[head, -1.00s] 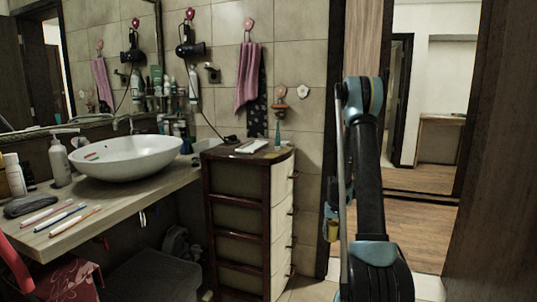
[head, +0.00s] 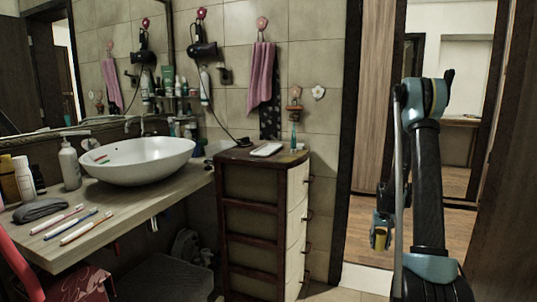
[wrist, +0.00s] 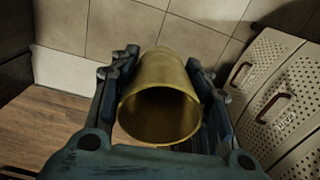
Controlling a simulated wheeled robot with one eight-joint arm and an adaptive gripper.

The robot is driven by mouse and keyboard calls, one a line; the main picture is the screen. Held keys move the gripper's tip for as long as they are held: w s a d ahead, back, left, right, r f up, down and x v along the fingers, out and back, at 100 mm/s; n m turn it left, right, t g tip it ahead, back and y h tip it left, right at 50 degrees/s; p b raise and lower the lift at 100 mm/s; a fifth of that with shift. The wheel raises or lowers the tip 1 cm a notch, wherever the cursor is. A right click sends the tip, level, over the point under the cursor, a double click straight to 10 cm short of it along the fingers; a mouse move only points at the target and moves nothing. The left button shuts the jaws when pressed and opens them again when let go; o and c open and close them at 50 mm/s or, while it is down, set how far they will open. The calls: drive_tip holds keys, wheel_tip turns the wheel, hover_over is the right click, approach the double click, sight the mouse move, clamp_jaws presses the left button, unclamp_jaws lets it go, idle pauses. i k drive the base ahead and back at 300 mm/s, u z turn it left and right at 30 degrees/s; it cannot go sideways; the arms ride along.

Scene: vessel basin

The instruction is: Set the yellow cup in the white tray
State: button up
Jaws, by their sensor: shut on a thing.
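My gripper (head: 381,222) hangs low in front of the doorway, right of the drawer cabinet. It is shut on the yellow cup (head: 380,239). In the wrist view the cup (wrist: 160,112) lies between both fingers, its open mouth facing the camera; it looks empty inside. A flat white object (head: 266,149), which looks like the white tray, lies on top of the drawer cabinet (head: 240,158). It is too small to see its rim clearly. The cup is apart from it, lower and to its right.
A turquoise-and-brown item (head: 293,138) stands at the cabinet top's back right. The counter (head: 125,215) at left holds a white basin (head: 140,160), toothbrushes and bottles. In the wrist view, perforated drawer fronts (wrist: 262,75) are close right of the gripper. The doorway floor looks clear.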

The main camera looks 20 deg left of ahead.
sight(262, 153)
drive_tip(key=u, duration=0.1)
drive_tip(key=k, duration=1.25)
drive_tip(key=u, duration=0.45)
drive_tip(key=i, duration=0.95)
